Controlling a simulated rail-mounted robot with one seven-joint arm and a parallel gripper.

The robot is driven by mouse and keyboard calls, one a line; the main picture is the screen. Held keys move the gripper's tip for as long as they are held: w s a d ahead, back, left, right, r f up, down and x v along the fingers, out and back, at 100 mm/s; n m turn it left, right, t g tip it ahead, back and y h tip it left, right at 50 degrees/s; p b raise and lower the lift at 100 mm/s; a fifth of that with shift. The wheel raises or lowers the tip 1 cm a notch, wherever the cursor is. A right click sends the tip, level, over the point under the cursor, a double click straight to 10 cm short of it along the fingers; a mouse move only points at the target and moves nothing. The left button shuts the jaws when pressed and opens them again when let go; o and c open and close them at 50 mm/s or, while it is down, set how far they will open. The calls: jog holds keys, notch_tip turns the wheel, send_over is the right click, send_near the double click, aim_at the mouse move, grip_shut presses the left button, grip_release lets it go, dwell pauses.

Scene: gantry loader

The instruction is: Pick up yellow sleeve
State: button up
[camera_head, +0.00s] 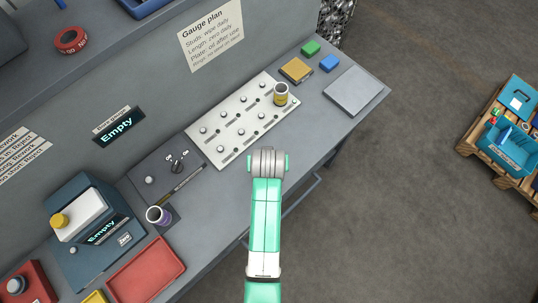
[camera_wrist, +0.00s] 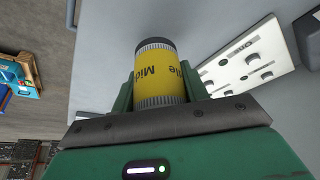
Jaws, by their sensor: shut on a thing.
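In the wrist view a yellow sleeve (camera_wrist: 160,75) with grey ribbed ends and dark lettering sits between the green fingers of my gripper (camera_wrist: 160,95). The fingers are shut on its sides. In the head view my arm's end covers the fingers and whatever they hold. There, a yellow-banded sleeve (camera_head: 280,95) stands upright near the far right end of the pale studded plate (camera_head: 222,152), with no fingers seen around it. I cannot tell whether the two views show the same sleeve.
A purple-banded sleeve (camera_head: 158,215) stands on the bench at left, near a red tray (camera_head: 147,271). A yellow block (camera_head: 296,69), green block (camera_head: 311,47), blue block (camera_head: 329,63) and grey pad (camera_head: 352,91) lie at the far end. Open floor lies right of the bench.

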jog(key=s+a, duration=0.1)
jog(key=s, duration=0.3)
jog(key=s+r, duration=0.1)
jog(key=s, duration=0.4)
jog(key=s+a, duration=0.1)
jog(key=s, duration=0.3)
jog(key=shift+s+a+r+p, duration=0.15)
jog(key=shift+s+a+p, duration=0.15)
jog(key=shift+s+p, duration=0.1)
jog(key=shift+r, duration=0.1)
jog(key=shift+w+r+p, duration=0.1)
jog(key=shift+r+p, duration=2.05)
jog(key=shift+p, duration=0.4)
